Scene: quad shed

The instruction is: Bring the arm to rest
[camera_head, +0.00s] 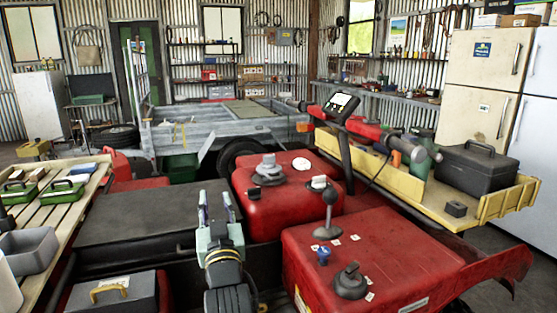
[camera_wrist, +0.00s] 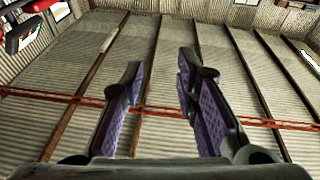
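My gripper (camera_head: 216,209) stands upright in the lower middle of the head view, with its fingers pointing up. It also shows in the wrist view (camera_wrist: 160,85), where the two purple-padded fingers are apart with nothing between them. The wrist view looks up at the corrugated roof and its dark beams. In the head view the gripper appears in front of a dark flat box (camera_head: 150,215) and left of the red tanks. I cannot tell whether it touches anything.
Red tanks (camera_head: 400,250) with knobs and a lever are close on the right. A wooden slatted table (camera_head: 62,210) with green cases is at the left. A yellow tray (camera_head: 450,195) holds a black toolbox (camera_head: 478,168). A grey trailer (camera_head: 190,130) stands behind.

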